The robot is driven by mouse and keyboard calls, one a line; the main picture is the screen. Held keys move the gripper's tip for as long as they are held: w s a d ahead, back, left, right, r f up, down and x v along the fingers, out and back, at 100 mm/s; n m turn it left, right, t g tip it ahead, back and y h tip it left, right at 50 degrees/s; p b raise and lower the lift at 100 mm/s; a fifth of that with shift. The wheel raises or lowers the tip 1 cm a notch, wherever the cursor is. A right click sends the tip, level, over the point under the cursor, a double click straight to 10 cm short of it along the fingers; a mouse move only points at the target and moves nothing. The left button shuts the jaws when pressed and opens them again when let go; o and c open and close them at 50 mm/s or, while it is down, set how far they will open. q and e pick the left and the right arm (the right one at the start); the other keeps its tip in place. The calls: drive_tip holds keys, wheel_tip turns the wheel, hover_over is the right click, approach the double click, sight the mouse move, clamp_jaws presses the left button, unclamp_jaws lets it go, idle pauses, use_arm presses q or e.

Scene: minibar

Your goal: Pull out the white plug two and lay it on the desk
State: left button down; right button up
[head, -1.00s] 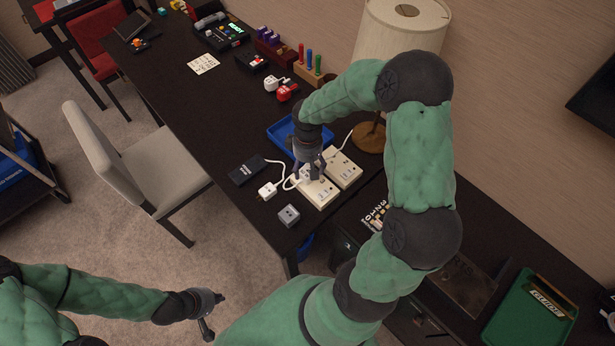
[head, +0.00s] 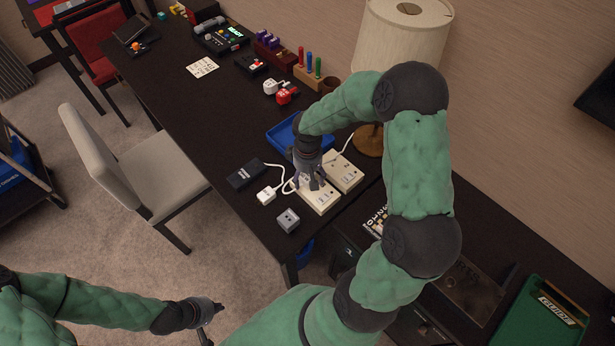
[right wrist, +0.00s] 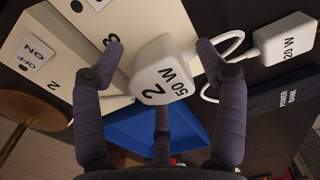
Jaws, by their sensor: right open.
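The white plug two (right wrist: 166,75), marked "2" and "50 W", stands at the cream socket board (right wrist: 58,70) in the right wrist view; its prongs are hidden. My right gripper (right wrist: 165,62) is open, with a finger on each side of the plug and visible gaps between. In the head view my right gripper (head: 314,185) is low over the socket board (head: 322,204) and covers most of the plug. The dark desk (head: 215,130) has bare surface left of the board. My left gripper (head: 211,323) is open and empty, low beside the desk.
A white 20 W plug (head: 266,195), a power bank (head: 246,174) and a grey cube (head: 288,220) lie left of the board. A blue tray (head: 283,134) is behind my right gripper. A lamp (head: 400,35) stands to its right. White cables run close by.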

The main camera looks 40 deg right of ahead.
idle(0.6)
clamp_jaws()
drive_tip(key=shift+r, duration=0.1)
drive_tip(key=shift+r+p, duration=2.3)
drive_tip(key=shift+r, duration=0.65)
drive_tip(key=shift+a, duration=0.1)
